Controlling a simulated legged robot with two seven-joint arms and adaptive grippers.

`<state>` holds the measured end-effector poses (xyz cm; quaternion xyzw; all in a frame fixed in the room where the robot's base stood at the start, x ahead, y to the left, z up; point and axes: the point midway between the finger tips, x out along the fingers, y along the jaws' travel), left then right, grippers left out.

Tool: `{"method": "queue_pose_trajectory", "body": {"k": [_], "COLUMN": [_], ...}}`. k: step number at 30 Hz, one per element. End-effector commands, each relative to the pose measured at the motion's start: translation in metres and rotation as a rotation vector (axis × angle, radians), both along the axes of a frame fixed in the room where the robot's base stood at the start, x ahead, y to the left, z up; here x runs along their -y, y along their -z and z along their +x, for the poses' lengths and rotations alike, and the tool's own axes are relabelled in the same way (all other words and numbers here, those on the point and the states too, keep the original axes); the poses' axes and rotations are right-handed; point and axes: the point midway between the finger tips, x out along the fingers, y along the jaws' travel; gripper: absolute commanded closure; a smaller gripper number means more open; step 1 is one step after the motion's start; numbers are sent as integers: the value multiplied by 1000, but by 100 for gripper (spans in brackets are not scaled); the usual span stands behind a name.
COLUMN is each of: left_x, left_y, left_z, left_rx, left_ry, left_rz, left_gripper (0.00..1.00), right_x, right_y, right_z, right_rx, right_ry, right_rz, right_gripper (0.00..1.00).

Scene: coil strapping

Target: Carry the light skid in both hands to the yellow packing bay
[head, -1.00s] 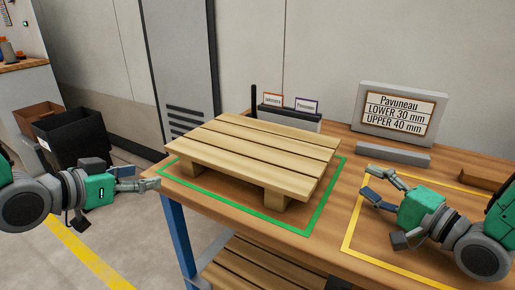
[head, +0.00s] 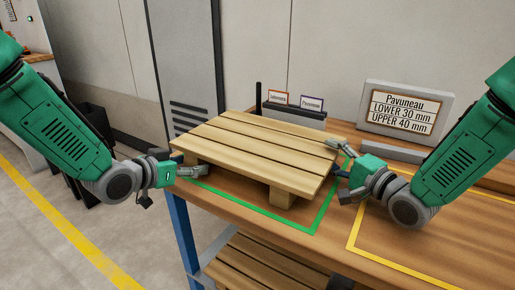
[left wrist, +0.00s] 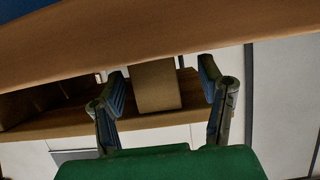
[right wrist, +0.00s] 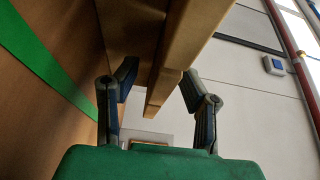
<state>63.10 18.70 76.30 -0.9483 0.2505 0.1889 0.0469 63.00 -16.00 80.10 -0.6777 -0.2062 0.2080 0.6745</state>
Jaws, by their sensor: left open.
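The light skid (head: 255,150), a pale slatted wooden pallet, rests on the bench inside the green outline (head: 315,222). My left gripper (head: 190,165) is at its left end, fingers apart; in the left wrist view a wooden block (left wrist: 155,86) of the skid shows between the open fingers (left wrist: 162,82). My right gripper (head: 335,160) is at its right end, one finger near deck height and one lower; in the right wrist view its fingers (right wrist: 158,84) are spread around the skid's edge (right wrist: 180,45). Contact cannot be told. The yellow packing bay (head: 400,268) lies right, partly behind my right arm.
A dark holder with two cards (head: 295,110) stands behind the skid. Another slatted skid (head: 265,265) lies on the lower shelf. The yellow bay's visible surface is clear.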

Motion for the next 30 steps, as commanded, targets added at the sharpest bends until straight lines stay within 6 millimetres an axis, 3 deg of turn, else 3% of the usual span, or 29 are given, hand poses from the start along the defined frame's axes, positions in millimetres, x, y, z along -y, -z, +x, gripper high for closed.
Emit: {"method": "queue_pose_trajectory", "body": {"k": [13, 16, 18, 30], "left_x": [3, 3, 4, 4], "left_y": [4, 4, 4, 0], "left_z": [7, 7, 7, 8], "left_rx": [0, 0, 0, 3], "left_ry": [1, 1, 1, 0], "left_rz": [-2, -2, -2, -2], "left_gripper": [38, 73, 98, 100], "right_x": [-6, -7, -6, -6], "right_y": [0, 0, 0, -2], "right_z": [7, 7, 7, 7], "right_rx": [0, 0, -1, 1], "right_ry": [0, 0, 0, 0], "right_rz": [-1, -1, -2, -1], "right_gripper": [62, 97, 100, 100]}}
